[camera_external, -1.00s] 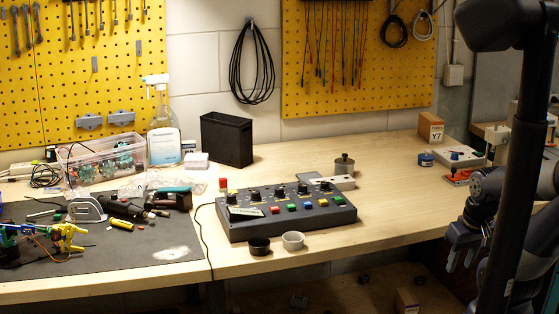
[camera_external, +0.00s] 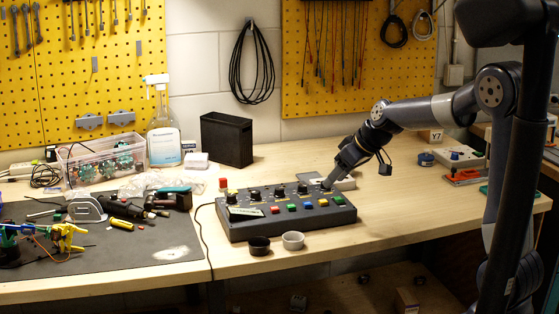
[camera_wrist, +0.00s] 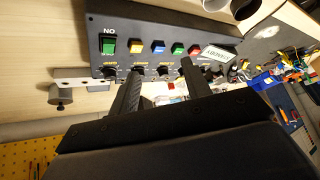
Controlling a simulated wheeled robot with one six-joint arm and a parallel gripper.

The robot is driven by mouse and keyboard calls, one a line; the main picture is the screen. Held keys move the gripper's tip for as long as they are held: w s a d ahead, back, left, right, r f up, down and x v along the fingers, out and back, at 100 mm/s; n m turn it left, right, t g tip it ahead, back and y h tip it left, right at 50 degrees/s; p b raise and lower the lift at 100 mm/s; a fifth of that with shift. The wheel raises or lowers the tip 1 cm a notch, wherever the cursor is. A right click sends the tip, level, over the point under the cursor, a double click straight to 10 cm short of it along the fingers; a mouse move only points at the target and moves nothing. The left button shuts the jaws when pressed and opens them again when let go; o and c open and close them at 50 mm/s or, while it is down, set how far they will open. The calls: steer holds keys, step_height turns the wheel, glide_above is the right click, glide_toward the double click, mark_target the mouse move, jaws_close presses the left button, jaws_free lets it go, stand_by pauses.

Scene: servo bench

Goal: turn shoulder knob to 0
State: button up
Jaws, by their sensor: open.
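The dark control box (camera_external: 290,225) stands on the bench with a row of black knobs along its back and coloured buttons in front. My gripper (camera_external: 328,183) is over the back right end of the box, pointing down. In the wrist view the gripper (camera_wrist: 160,68) is open, its two dark fingers apart and pointing toward the knob row. A black knob (camera_wrist: 164,71) shows in the gap between the fingers. The small labels beside the knobs are too blurred to tell which is the shoulder knob. The knobs' pointer positions cannot be read.
A black cup (camera_external: 259,246) and a white cup (camera_external: 293,241) stand in front of the box. A red button piece (camera_external: 223,184) is behind its left end. A black bin (camera_external: 227,140) stands farther back. The bench right of the box is mostly clear.

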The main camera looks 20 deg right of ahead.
mark_target(257, 192)
steer(key=w+a+n+y, duration=0.2)
steer(key=w+a+n, duration=0.1)
steer(key=w+a, duration=0.7)
steer(key=shift+t, duration=0.4)
steer(key=p+x, duration=0.1)
steer(key=x, duration=0.4)
steer(key=p+x, duration=0.1)
steer(key=x, duration=0.5)
steer(key=shift+s+f+p, duration=0.2)
steer(key=shift+s+p, duration=0.05)
steer(key=shift+p, duration=0.1)
steer(key=shift+c, duration=0.6)
